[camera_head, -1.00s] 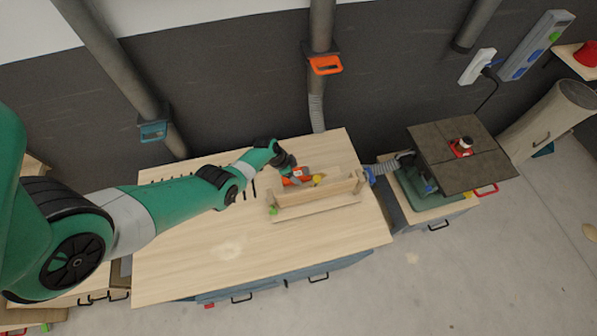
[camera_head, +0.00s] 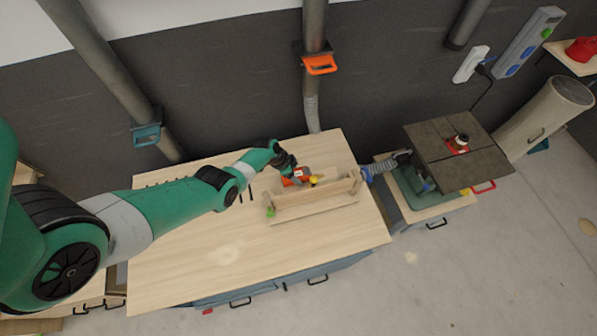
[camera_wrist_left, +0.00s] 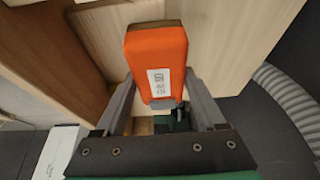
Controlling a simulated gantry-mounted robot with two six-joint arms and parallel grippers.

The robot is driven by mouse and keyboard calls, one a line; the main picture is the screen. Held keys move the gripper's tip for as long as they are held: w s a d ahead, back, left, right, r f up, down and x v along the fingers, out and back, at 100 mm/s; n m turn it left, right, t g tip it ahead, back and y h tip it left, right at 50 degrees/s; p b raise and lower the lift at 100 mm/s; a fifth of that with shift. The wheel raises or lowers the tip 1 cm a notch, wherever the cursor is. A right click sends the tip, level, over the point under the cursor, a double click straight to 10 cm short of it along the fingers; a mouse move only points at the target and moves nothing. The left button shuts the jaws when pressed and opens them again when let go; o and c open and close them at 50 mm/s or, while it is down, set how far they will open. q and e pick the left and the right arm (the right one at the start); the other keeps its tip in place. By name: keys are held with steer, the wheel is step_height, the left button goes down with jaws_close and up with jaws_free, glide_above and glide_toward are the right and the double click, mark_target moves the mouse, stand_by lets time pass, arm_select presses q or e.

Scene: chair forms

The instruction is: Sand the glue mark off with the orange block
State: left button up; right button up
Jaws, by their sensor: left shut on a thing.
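My left gripper (camera_head: 286,168) is shut on the orange block (camera_head: 299,174). In the left wrist view, the orange block (camera_wrist_left: 157,50) has a white label and sits between the two fingers of the gripper (camera_wrist_left: 158,88). The block is at the back side of the wooden chair form (camera_head: 318,202), on the workbench (camera_head: 180,260). I cannot tell whether the block touches the wood. Pale wood (camera_wrist_left: 225,30) also shows behind the block in the wrist view. I cannot make out a glue mark on the form. My right gripper is not in view.
A yellow piece (camera_head: 314,180) and a green piece (camera_head: 270,212) are at the form. Several dark slots or tools lie left of it. A machine with a dark top (camera_head: 435,145) stands right of the bench. The bench front is clear except for a pale patch (camera_head: 224,256).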

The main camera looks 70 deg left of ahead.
arm_select(q)
steer(key=shift+s+p, duration=0.35)
steer(key=shift+s, duration=0.5)
steer(key=shift+w+f+b, duration=0.15)
steer(key=shift+w+b, duration=0.35)
steer(key=shift+w+d+b, duration=0.15)
steer(key=shift+w+b, duration=0.3)
steer(key=shift+w, duration=0.45)
steer(key=shift+s, duration=0.1)
steer(key=shift+s+r+p, duration=0.25)
steer(key=shift+s+p, duration=0.25)
steer(key=shift+p, duration=0.1)
steer(key=shift+s+a+p, duration=0.2)
steer(key=shift+s+p, duration=0.25)
steer(key=shift+s, duration=0.35)
